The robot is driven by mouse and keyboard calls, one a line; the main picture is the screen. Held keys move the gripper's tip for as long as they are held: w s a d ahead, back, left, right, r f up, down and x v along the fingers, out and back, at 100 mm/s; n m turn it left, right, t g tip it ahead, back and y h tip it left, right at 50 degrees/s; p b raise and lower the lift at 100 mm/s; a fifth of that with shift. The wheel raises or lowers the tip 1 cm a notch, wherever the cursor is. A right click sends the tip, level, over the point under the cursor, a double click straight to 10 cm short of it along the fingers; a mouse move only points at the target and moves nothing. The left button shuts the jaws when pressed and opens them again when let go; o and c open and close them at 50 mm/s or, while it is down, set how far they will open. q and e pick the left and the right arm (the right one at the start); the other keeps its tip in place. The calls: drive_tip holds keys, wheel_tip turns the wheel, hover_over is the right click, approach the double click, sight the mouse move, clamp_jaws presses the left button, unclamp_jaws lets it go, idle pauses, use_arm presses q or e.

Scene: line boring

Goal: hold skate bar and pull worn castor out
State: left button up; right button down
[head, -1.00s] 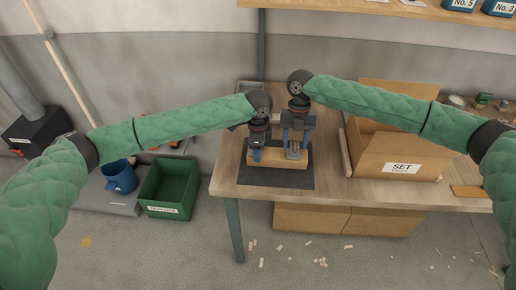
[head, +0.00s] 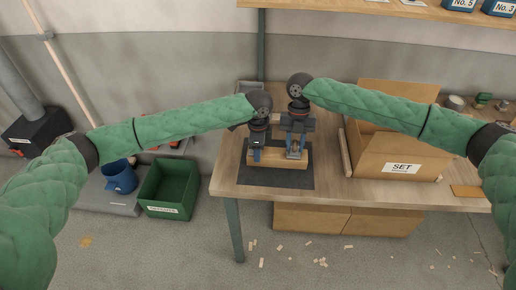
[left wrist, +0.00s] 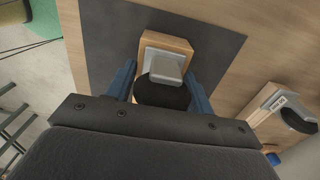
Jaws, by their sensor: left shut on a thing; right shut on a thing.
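The skate bar (head: 277,177) is a light wooden bar lying on a dark mat (head: 300,180) on the table. My left gripper (head: 256,152) points down at its left end. In the left wrist view its blue fingers stand on either side of the bar's wooden end (left wrist: 178,43), which carries a grey metal bracket and a black round part. The left gripper is shut on the bar. My right gripper (head: 297,150) points down at the bar's right end, shut on the worn castor (head: 295,153). The castor is mostly hidden between the fingers, still at the bar.
An open cardboard box (head: 380,165) marked SET stands right of the mat. A green bin (head: 168,190) and a blue bucket (head: 120,178) are left of the table.

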drive_tip(key=shift+r, duration=1)
drive_tip(key=shift+r, duration=3.1)
use_arm(q)
drive_tip(key=o, duration=1.6)
drive_tip(key=shift+o, duration=0.2)
wheel_tip(320, 180, up, 12)
drive_tip(key=shift+f, duration=0.1)
